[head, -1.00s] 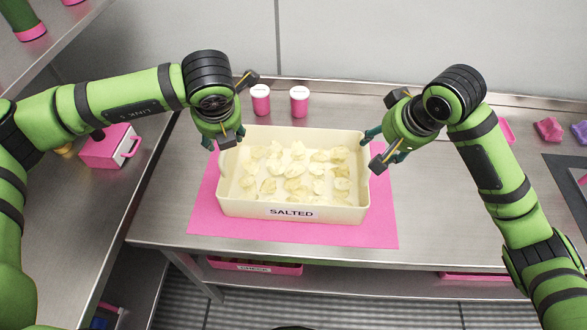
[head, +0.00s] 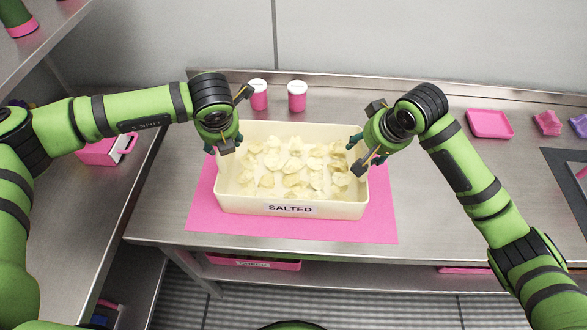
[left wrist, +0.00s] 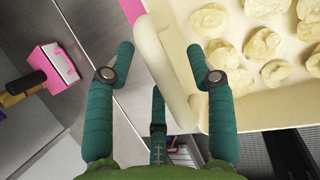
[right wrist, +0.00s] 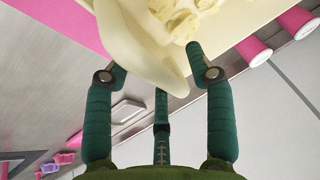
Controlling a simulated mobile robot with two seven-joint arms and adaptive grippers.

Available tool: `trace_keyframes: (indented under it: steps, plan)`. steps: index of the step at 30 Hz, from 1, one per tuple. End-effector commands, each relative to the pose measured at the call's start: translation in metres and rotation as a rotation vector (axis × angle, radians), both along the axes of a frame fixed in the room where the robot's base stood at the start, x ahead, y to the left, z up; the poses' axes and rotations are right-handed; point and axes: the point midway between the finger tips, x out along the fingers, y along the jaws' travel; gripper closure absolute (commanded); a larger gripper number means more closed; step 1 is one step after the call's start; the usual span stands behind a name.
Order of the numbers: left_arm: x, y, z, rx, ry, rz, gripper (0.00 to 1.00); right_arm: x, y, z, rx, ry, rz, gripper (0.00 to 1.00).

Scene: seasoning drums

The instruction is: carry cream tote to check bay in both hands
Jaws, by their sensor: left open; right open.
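The cream tote (head: 247,204), marked SALTED and holding several pale chips, sits on a pink mat (head: 340,230) on the steel bench. My left gripper (head: 224,146) is at the tote's left end. In the left wrist view its open fingers (left wrist: 163,75) stand on either side of the tote's end wall and handle (left wrist: 165,60). My right gripper (head: 356,157) is at the right end. In the right wrist view its open fingers (right wrist: 155,70) straddle the tote's end handle (right wrist: 150,65). Neither gripper is closed on the tote.
Two pink cups with white lids (head: 297,97) stand behind the tote. A pink tray (head: 489,123) and small pink and purple items lie at the right. A pink box (head: 100,152) stands on the left counter. A pink bin labelled CHECK (head: 254,263) is on the shelf below.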

Motion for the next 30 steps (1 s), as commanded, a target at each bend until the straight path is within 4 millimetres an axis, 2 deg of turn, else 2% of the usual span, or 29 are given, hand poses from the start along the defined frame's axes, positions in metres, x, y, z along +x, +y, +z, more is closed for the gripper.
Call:
trace_keyframes:
  steps: [1, 2, 3, 5, 6, 20, 30]
  plan:
    - [0.0, 0.0, 0.0, 0.0, 0.0, 0.0, 0.45, 0.0, 0.0, 0.0, 0.0, 0.0, 0.0, 0.45]
    - [0.0, 0.0, 0.0, 0.0, 0.0, 0.0, 0.53, 0.0, 0.0, 0.0, 0.0, 0.0, 0.0, 0.53]
    - [0.0, 0.0, 0.0, 0.0, 0.0, 0.0, 0.69, 0.0, 0.0, 0.0, 0.0, 0.0, 0.0, 0.69]
    - [0.0, 0.0, 0.0, 0.0, 0.0, 0.0, 0.93, 0.0, 0.0, 0.0, 0.0, 0.0, 0.0, 0.93]
    - [0.0, 0.0, 0.0, -0.001, 0.0, 0.0, 1.0, 0.0, 0.0, 0.0, 0.0, 0.0, 0.0, 1.0]
    - [0.001, 0.0, 0.003, -0.001, -0.003, -0.002, 1.0, 0.001, 0.0, 0.004, 0.001, -0.005, 0.001, 1.0]
    - [0.001, 0.0, 0.027, -0.001, -0.003, -0.002, 1.0, 0.001, 0.0, 0.028, 0.002, -0.005, 0.0, 1.0]
